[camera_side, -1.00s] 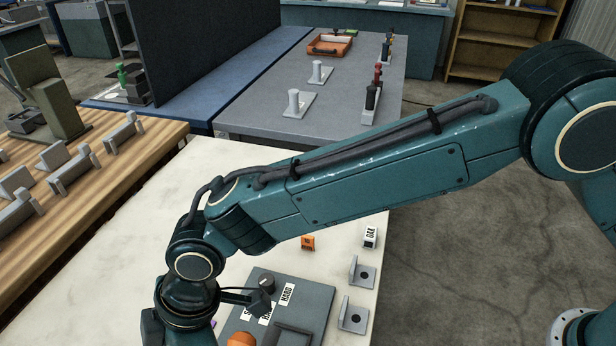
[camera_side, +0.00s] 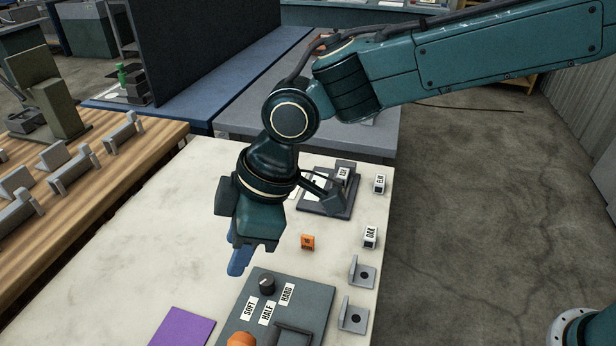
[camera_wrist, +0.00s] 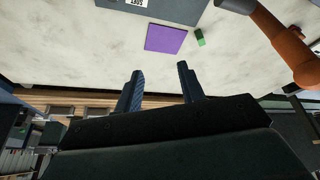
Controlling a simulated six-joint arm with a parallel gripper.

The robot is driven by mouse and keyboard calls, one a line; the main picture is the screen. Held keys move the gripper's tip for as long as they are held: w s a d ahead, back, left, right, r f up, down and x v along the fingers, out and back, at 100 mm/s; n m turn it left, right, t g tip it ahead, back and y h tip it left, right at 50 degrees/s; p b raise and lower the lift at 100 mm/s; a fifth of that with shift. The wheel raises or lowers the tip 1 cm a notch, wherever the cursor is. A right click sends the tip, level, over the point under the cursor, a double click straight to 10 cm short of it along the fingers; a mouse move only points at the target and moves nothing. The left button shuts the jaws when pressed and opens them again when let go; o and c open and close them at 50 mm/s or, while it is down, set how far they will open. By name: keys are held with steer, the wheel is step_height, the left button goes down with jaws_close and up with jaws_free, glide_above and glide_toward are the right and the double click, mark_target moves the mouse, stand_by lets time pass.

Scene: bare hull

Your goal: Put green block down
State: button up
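A small green block (camera_wrist: 200,38) sits on the pale tabletop just off the right edge of a purple square (camera_wrist: 166,39) in the wrist view; block and square look apart or barely touching. The purple square (camera_side: 182,328) also shows at the front edge of the side view, where I cannot see the green block. My gripper (camera_wrist: 160,85) has its two blue fingers spread with nothing between them. In the side view, my gripper (camera_side: 240,262) hangs over the pale table, left of the control panel and behind the purple square.
A grey control panel (camera_side: 308,299) has a dark knob, an orange knob and SOFT, HALF and HARD labels. An orange block (camera_side: 307,242), an OAK block (camera_side: 370,236), an ELM block (camera_side: 379,183) and grey brackets (camera_side: 361,275) stand right. The table's left side is clear.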

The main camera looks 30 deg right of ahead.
steer(key=s+d+r+m+t+h, duration=0.1)
steer(key=d+r+m, duration=0.3)
steer(key=d, duration=0.8)
steer(key=s+d+r+m+t, duration=0.1)
steer(key=s+d+r+m, duration=0.15)
steer(key=d+r, duration=0.7)
steer(key=s+d+f+m+t+h, duration=0.1)
steer(key=s+d+f+m, duration=0.1)
steer(key=s+d+m, duration=0.2)
steer(key=s+d+f+m+t+h, duration=0.1)
steer(key=s+d+m, duration=0.3)
steer(key=s+d, duration=0.7)
steer(key=d+f+h, duration=0.1)
steer(key=d, duration=0.3)
steer(key=shift+s+d+f, duration=0.25)
steer(key=shift+d+f, duration=0.1)
steer(key=shift+o, duration=1.9)
